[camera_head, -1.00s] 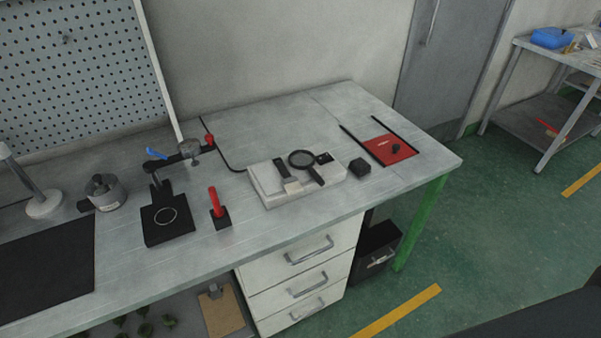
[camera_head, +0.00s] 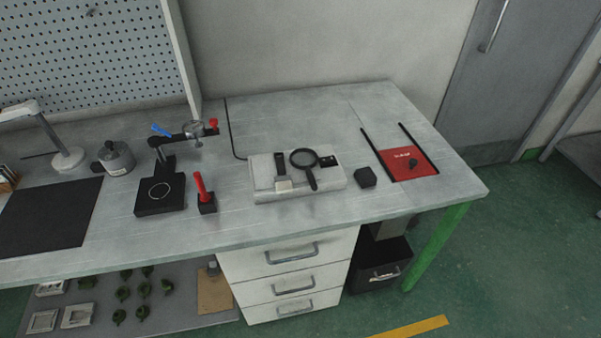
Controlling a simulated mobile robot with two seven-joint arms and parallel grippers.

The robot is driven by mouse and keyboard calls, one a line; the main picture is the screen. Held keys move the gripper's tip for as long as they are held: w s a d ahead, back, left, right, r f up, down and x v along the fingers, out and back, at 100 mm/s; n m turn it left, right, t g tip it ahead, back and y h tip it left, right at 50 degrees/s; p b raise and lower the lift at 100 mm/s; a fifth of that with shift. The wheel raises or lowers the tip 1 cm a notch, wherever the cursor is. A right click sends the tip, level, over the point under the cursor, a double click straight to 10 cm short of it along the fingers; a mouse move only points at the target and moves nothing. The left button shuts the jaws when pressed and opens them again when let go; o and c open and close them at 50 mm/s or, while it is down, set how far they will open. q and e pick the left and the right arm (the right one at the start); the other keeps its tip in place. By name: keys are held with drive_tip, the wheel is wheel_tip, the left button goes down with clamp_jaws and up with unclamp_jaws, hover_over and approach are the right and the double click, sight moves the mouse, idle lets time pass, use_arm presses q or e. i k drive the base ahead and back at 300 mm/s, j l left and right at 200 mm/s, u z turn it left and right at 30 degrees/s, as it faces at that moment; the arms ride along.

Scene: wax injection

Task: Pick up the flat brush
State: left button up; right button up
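The flat brush (camera_head: 282,173) lies on a pale flat case (camera_head: 328,196) on the workbench. It has a dark handle pointing to the back and a light head towards the front. A black magnifying glass (camera_head: 305,161) lies just to its right on the same case, with a small black item (camera_head: 328,161) beside it. Neither of my grippers shows in the view.
The grey workbench (camera_head: 290,108) holds a black clamp stand (camera_head: 160,200), a red-handled tool (camera_head: 203,190), a black block (camera_head: 365,177) and a red plate (camera_head: 405,163). A metal pot (camera_head: 118,158) and black mat (camera_head: 45,217) are at left. Drawers (camera_head: 290,275) stand beneath.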

sight(283, 182)
drive_tip(key=i+l, duration=0.1)
drive_tip(key=l, duration=0.65)
drive_tip(key=i+l, duration=0.1)
drive_tip(key=l, duration=0.65)
